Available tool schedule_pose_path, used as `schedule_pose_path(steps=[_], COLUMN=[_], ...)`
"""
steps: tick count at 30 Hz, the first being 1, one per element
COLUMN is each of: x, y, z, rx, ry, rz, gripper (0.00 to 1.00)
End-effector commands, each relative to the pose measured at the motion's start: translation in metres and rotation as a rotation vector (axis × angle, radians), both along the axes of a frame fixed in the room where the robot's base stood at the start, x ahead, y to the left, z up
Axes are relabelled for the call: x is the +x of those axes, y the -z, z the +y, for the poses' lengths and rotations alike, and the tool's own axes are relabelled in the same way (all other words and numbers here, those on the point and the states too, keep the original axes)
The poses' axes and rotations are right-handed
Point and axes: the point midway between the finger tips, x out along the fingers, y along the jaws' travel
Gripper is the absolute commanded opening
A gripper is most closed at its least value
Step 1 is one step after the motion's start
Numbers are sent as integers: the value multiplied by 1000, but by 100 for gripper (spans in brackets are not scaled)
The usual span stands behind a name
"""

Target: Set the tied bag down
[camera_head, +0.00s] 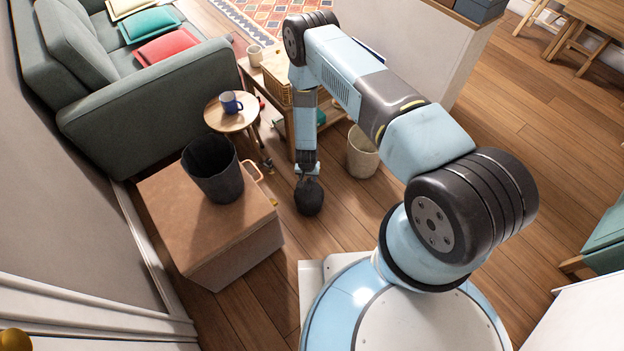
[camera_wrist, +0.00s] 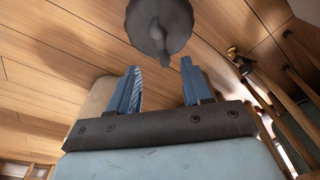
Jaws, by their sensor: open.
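The tied bag (camera_head: 309,198) is dark, rounded and gathered at its top. It looks to stand upright on the wooden floor, right of the brown box. In the wrist view the bag (camera_wrist: 160,28) shows at the top centre, with its knotted neck facing the camera. My gripper (camera_head: 306,172) points down just above the bag. In the wrist view the two blue fingers of my gripper (camera_wrist: 160,66) are spread apart with nothing between them. The bag lies beyond the fingertips, with a gap between.
A brown box (camera_head: 220,237) bears a black bin (camera_head: 212,170). A round stool (camera_head: 232,119) with a blue mug (camera_head: 230,102) stands behind. A beige basket (camera_head: 362,155) is right of my gripper. The floor (camera_head: 345,225) around the bag's front and right is clear.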

Motion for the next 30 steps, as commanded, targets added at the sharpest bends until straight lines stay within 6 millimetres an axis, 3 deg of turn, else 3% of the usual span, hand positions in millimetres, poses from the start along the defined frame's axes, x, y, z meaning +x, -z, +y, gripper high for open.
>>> schedule_pose_path(steps=[10, 14, 17, 24, 30], x=[2, 18, 40, 90, 119], y=[-8, -29, -62, -160, -244], z=[1, 4, 9, 14, 12], rx=[2, 14, 31, 75, 103], ry=[0, -4, -9, -32, -53], rz=[-2, -11, -22, -49, -72], gripper=[49, 49, 49, 49, 49])
